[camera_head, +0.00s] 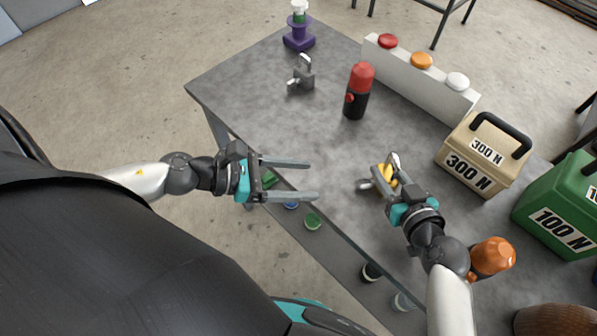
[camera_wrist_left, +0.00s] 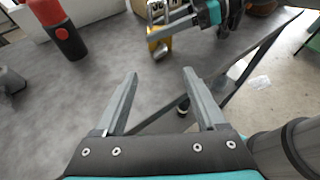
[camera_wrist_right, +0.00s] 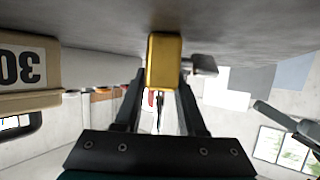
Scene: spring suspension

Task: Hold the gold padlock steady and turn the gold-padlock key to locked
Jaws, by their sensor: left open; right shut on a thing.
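The gold padlock (camera_head: 384,173) is on the grey table, between the fingers of my right gripper (camera_head: 385,181), which is shut on it. Its yellow body (camera_wrist_right: 164,61) fills the gap between the fingers in the right wrist view. A grey key (camera_head: 364,185) sticks out from the padlock's left side; it also shows in the right wrist view (camera_wrist_right: 203,64). The padlock shows in the left wrist view (camera_wrist_left: 160,38) too. My left gripper (camera_head: 312,180) is open and empty, left of the padlock, over the table's front edge. The key's exact angle is hard to tell.
A grey padlock (camera_head: 303,76) and a red-black cylinder (camera_head: 357,92) stand farther back on the table (camera_head: 260,100). A white block with coloured buttons (camera_head: 420,80) is behind. A 300 N weight (camera_head: 484,155) is close right of my right gripper. The table's middle is clear.

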